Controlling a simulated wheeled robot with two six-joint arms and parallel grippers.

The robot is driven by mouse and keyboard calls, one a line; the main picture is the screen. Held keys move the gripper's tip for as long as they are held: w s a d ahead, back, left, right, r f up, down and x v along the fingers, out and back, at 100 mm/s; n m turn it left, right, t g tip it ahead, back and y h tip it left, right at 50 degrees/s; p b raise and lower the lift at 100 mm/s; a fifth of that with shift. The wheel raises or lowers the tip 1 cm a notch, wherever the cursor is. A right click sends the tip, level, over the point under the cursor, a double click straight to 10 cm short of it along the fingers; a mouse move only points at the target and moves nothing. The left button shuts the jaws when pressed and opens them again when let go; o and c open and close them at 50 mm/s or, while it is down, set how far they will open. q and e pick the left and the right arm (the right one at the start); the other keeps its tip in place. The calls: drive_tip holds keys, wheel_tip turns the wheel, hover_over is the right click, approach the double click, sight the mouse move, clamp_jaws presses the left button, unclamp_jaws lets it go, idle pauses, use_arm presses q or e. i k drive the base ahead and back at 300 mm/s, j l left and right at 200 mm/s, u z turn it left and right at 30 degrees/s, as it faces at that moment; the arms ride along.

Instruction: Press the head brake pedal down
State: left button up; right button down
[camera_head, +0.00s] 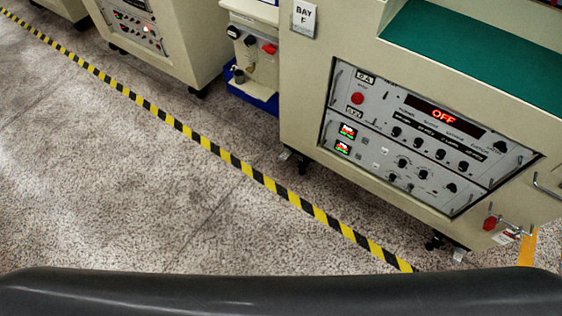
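I cannot make out a head brake pedal in this view. A beige machine cabinet (300,95) marked BAY F stands at the right. Its grey control panel (420,145) shows a lit red OFF display (444,117), with knobs, switches and small lit readouts. A red knob (490,223) sits low at its right end, near a metal handle. An orange-yellow strip (527,248) stands out below that, partly hidden by the dark bar at the bottom; I cannot tell what it is. Neither of my grippers is in view.
Black and yellow floor tape (232,160) runs diagonally in front of the cabinets. A second cabinet (190,45) stands upper left, with a smaller unit on a blue base (255,98) between them. The speckled floor (130,200) left of the tape is clear.

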sight(286, 153)
drive_tip(key=i+j+z, duration=0.15)
drive_tip(key=z, duration=0.2)
drive_tip(key=i+j+z, duration=0.1)
drive_tip(key=z, duration=0.3)
drive_tip(key=i+j+z, duration=0.1)
drive_tip(key=j, duration=0.25)
drive_tip(key=i+j, duration=0.2)
drive_tip(key=j, duration=0.15)
drive_tip(key=i+j+z, duration=0.15)
drive_tip(key=j, duration=0.25)
drive_tip(key=i+j, duration=0.15)
drive_tip(key=j, duration=0.2)
drive_tip(key=i+j+z, duration=0.15)
drive_tip(key=j, duration=0.25)
drive_tip(key=i+j, duration=0.1)
drive_tip(key=j, duration=0.3)
drive_tip(key=i+j, duration=0.1)
drive_tip(key=j, duration=0.25)
drive_tip(key=i+j, duration=0.1)
drive_tip(key=j, duration=0.2)
drive_tip(key=z, duration=0.05)
